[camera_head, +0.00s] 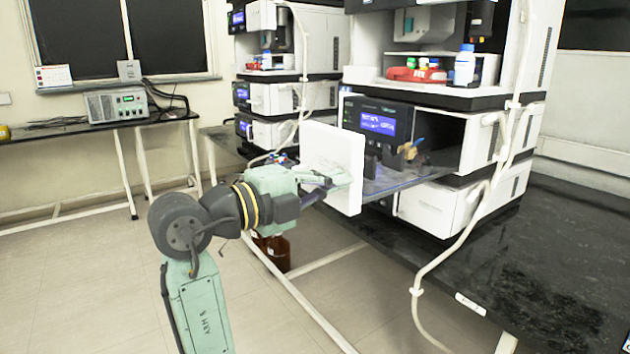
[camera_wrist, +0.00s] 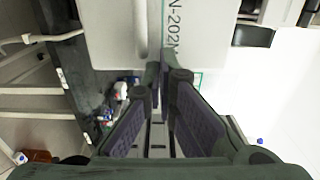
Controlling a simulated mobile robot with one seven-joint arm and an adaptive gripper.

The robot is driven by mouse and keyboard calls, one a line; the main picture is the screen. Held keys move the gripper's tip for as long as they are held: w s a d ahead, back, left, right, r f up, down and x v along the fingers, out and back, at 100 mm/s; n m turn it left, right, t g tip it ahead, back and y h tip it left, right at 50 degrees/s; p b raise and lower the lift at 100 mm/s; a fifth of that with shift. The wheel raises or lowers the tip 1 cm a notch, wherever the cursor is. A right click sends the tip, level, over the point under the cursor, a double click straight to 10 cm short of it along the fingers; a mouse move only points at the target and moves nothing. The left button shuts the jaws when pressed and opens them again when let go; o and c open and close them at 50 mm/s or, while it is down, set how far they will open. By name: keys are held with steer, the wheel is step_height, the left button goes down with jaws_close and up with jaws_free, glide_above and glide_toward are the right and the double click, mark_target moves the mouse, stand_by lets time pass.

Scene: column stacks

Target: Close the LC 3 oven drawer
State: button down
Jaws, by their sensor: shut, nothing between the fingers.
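The LC 3 oven drawer stands pulled out from the middle unit of the right-hand stack. Its white upright front panel (camera_head: 335,147) faces left, and a dark tray (camera_head: 395,182) extends behind it to the unit. My gripper (camera_head: 328,190) is shut and empty at the lower part of the panel's outer side. In the wrist view, the fingertips (camera_wrist: 166,62) meet in front of a pale surface (camera_wrist: 110,38), part of which carries lettering. I cannot tell whether the fingertips touch the panel, and the arm partly hides its lower edge.
The stack's white lower unit (camera_head: 435,205) sits under the drawer. A second instrument stack (camera_head: 285,95) stands behind to the left. White tubing (camera_head: 478,215) hangs at the right. Brown bottles (camera_head: 275,252) stand below.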

steer(key=shift+w+d, duration=0.1)
steer(key=shift+d, duration=0.05)
glide_toward(465, 145)
steer(key=x, duration=0.4)
steer(key=shift+w+d, duration=0.2)
steer(key=shift+d, duration=0.05)
stand_by(0.4)
